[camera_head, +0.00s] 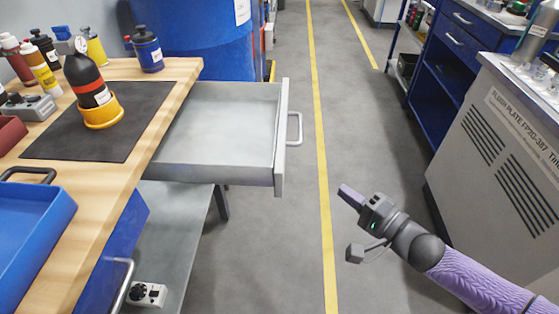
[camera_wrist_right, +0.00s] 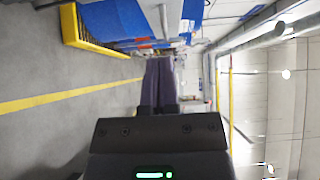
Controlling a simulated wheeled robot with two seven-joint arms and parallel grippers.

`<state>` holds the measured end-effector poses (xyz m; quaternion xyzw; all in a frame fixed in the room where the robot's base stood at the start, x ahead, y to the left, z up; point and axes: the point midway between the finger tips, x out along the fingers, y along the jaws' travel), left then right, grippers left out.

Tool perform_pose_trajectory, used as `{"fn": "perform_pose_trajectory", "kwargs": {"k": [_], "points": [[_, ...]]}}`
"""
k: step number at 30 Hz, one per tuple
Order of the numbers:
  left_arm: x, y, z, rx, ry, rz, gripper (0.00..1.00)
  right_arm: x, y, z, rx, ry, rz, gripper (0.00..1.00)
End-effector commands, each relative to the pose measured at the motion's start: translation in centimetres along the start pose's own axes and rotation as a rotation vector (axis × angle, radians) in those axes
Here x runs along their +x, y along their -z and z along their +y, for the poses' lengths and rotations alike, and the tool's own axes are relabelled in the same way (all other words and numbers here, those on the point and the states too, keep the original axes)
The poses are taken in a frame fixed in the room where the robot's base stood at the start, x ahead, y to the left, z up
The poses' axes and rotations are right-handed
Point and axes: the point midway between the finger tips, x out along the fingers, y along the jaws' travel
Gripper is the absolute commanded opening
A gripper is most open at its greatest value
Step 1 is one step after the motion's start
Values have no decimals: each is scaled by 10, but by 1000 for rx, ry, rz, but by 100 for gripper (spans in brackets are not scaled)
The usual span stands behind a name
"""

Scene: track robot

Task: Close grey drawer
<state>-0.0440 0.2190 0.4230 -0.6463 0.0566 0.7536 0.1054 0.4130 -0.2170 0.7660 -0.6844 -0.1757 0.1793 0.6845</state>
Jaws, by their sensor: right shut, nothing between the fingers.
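The grey drawer (camera_head: 222,128) is pulled out to the right from under the wooden workbench in the head view. It looks empty, and its front panel carries a grey handle (camera_head: 297,128) facing right. My right gripper (camera_head: 346,194) is shut and empty, below and to the right of the drawer front, apart from it. Its purple fingers also show together in the right wrist view (camera_wrist_right: 158,82). My left gripper is not in view.
The wooden workbench (camera_head: 172,70) at left holds bottles, a black mat (camera_head: 70,140) and a blue tray (camera_head: 40,225). A blue barrel (camera_head: 195,35) stands behind the drawer. A grey cabinet (camera_head: 480,170) stands at right. The floor aisle between is clear.

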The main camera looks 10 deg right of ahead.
Motion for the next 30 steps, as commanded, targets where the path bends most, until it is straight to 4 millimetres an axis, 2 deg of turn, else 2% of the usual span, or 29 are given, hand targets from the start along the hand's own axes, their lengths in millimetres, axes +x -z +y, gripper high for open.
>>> {"fn": "perform_pose_trajectory", "kwargs": {"k": [6,14,15,22,30], "points": [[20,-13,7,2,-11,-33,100,42,0,3,-2,5,1,0],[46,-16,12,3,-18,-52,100,99,0,3,-1,4,1,0],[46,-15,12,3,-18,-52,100,103,-7,3,2,2,-1,0],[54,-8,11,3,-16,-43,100,121,-26,0,1,2,0,0],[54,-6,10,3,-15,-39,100,123,-28,-2,-2,1,2,0]]}}
